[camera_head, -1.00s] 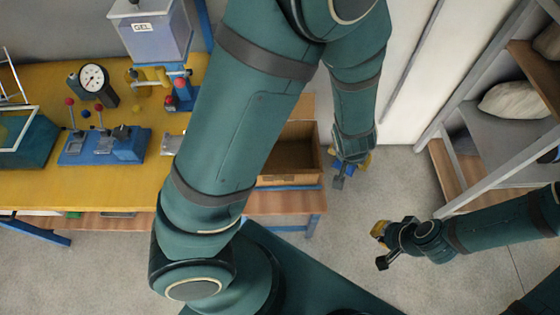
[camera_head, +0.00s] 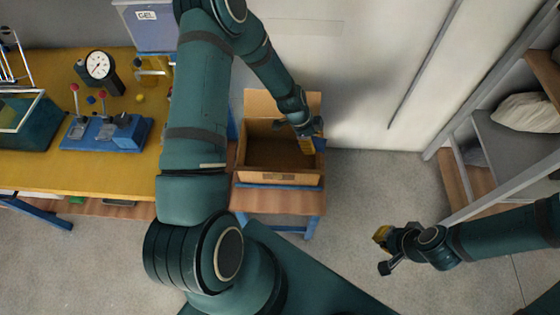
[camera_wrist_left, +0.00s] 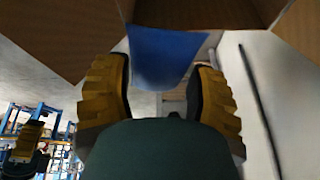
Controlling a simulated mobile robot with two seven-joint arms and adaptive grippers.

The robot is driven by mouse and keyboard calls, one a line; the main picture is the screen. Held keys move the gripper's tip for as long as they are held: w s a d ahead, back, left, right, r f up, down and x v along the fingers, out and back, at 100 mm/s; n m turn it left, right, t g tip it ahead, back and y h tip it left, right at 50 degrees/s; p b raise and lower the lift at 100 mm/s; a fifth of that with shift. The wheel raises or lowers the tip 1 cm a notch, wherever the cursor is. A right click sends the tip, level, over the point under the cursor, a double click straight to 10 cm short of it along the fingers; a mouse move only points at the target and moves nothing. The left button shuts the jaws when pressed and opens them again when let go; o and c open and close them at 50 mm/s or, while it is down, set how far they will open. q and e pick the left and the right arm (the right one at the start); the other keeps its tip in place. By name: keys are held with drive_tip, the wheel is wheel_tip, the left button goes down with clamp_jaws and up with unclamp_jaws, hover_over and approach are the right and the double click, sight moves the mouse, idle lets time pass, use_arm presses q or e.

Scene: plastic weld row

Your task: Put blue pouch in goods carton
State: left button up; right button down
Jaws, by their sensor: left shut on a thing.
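The blue pouch (camera_wrist_left: 165,52) hangs between the yellow-padded fingers of my left gripper (camera_wrist_left: 160,92) in the left wrist view. In the head view my left gripper (camera_head: 309,144) is at the right side of the open goods carton (camera_head: 258,177), and a small blue part of the pouch (camera_head: 319,143) shows beside it. The gripper hides most of the pouch. Brown carton walls (camera_wrist_left: 45,35) show around the pouch's far end in the wrist view. I cannot tell the pouch's height over the carton rim. My right gripper (camera_head: 384,251) is open and empty, above the floor.
The carton stands on a small wooden stand (camera_head: 275,201) at the right end of the yellow workbench (camera_head: 70,180). A blue fixture (camera_head: 107,133) and a dial gauge (camera_head: 98,66) are on the bench. A shelf rack (camera_head: 510,140) stands at the right, with open floor between.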

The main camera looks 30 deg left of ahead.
use_arm(q)
drive_tip(key=m, duration=0.2)
hover_over(294, 164)
drive_tip(key=s+d, duration=0.1)
drive_tip(key=s, duration=0.1)
wheel_tip(294, 164, down, 2)
drive_tip(key=f, duration=0.1)
drive_tip(key=shift+g, duration=0.3)
wheel_tip(294, 164, down, 14)
drive_tip(key=b, duration=0.2)
drive_tip(key=shift+f+b, duration=0.15)
drive_tip(key=shift+b, duration=0.2)
wheel_tip(294, 164, down, 3)
drive_tip(key=shift+f+b, duration=0.2)
drive_tip(key=shift+b, duration=0.15)
drive_tip(key=shift+f, duration=0.1)
drive_tip(key=o, duration=1.2)
